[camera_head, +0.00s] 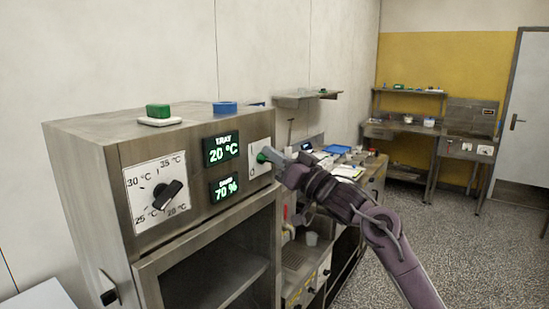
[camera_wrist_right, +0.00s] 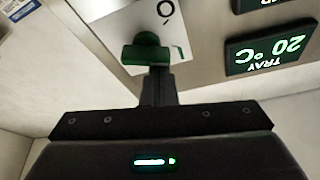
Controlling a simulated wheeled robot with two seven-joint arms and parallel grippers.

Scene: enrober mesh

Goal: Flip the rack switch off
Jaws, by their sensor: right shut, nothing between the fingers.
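The rack switch (camera_head: 261,157) is a small green knob on a white plate at the right end of the steel cabinet's front panel. In the right wrist view the green switch (camera_wrist_right: 146,49) shows on its plate, with the mark 0 above it and a mark like 1 beside it; this view looks upside down. My right gripper (camera_head: 271,155) is shut and empty, its fingertips at the switch. In the wrist view the fingertips (camera_wrist_right: 157,72) overlap the knob's edge; I cannot tell whether they touch. My left gripper is not in view.
The steel cabinet (camera_head: 85,150) carries a dial (camera_head: 160,195), a tray display (camera_head: 221,151) reading 20 °C and another display (camera_head: 224,189) reading 70 %. A green block (camera_head: 158,111) and a blue block (camera_head: 225,107) lie on top. A cluttered counter (camera_head: 375,175) stands behind my right arm.

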